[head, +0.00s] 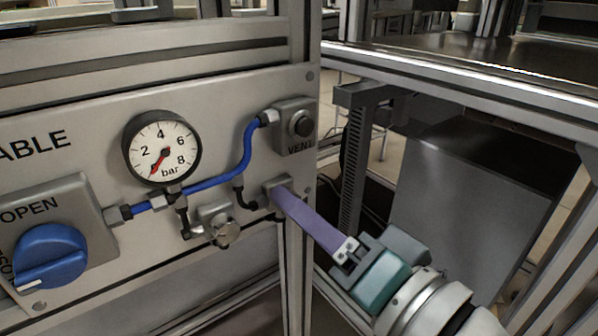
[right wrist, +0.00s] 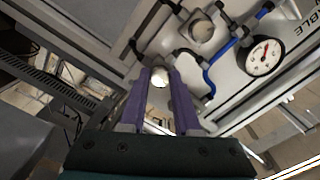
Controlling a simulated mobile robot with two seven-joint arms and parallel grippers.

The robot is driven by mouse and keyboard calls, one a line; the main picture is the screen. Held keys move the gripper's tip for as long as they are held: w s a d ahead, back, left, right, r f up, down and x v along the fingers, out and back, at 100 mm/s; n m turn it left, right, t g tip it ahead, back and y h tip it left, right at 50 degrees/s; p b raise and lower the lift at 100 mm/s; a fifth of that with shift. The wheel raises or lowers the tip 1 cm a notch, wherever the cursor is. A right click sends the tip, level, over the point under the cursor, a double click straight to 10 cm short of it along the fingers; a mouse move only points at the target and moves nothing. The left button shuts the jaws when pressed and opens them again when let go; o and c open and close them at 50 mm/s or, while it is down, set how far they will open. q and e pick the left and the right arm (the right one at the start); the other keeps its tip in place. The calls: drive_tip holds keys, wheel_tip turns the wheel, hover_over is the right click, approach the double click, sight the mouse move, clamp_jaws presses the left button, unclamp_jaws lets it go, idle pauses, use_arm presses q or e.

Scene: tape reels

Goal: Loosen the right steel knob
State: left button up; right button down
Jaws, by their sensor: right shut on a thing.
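The right steel knob (right wrist: 159,76) shows in the right wrist view as a bright, round piece between the fingertips of my right gripper (right wrist: 158,82). The two purple fingers lie on either side of it and are shut on it. In the head view my right gripper (head: 281,194) reaches in from the lower right, with its fingertips at the small grey block on the panel's right part. There the fingers hide the knob. A second steel knob (head: 225,231) sits further left, below the gauge, with no gripper on it. My left gripper is not in view.
The grey panel (head: 75,110) carries a pressure gauge (head: 162,147) with a red needle near the low end, a blue hose (head: 228,175), a VENT button (head: 302,123) and a blue rotary handle (head: 50,257). An aluminium post (head: 298,270) stands close beside my right fingers.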

idle(0.4)
drive_tip(key=shift+n+p, duration=1.7)
drive_tip(key=shift+n, duration=6.3)
drive_tip(key=c, duration=0.6)
unclamp_jaws()
drive_tip(key=shift+d, duration=0.1)
